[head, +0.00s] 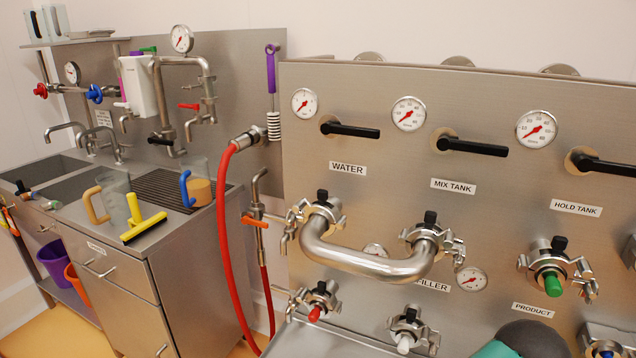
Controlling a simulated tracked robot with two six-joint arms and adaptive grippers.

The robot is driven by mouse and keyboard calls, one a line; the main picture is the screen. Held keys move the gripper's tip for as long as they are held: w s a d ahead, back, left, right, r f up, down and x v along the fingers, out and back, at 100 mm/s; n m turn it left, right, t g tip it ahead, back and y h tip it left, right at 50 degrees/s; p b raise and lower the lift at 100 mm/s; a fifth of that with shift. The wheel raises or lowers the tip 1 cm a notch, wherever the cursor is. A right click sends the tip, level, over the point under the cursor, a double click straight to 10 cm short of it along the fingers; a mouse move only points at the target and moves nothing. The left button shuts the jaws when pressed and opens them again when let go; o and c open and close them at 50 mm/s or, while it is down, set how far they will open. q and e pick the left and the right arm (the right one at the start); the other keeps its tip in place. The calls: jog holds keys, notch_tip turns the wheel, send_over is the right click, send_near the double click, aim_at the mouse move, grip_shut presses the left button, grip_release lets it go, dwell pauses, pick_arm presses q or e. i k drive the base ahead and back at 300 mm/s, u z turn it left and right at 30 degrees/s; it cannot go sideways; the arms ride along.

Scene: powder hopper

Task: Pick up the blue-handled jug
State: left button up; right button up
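The blue-handled jug (201,190) stands upright on the steel counter in the head view, at the front edge of the ribbed drainboard. It is clear, with a tan content in its lower part. Its blue handle points left and a little toward me. A second clear jug (117,197) with a tan handle stands to its left, apart from it. Neither of my grippers shows in this view.
A yellow squeegee (143,228) lies in front of the jugs. A red hose (221,240) hangs just right of the counter. The drainboard (160,184) is bare behind the jug. A steel valve panel (370,185) with protruding pipes and handles fills the right side.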

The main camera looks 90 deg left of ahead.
aim_at(195, 182)
jog(key=z, duration=0.05)
jog(key=i, duration=0.9)
jog(key=u, duration=3.25)
jog(key=i, duration=0.3)
jog(key=u, duration=2.3)
jog(key=i, duration=0.75)
jog(key=z, duration=1.05)
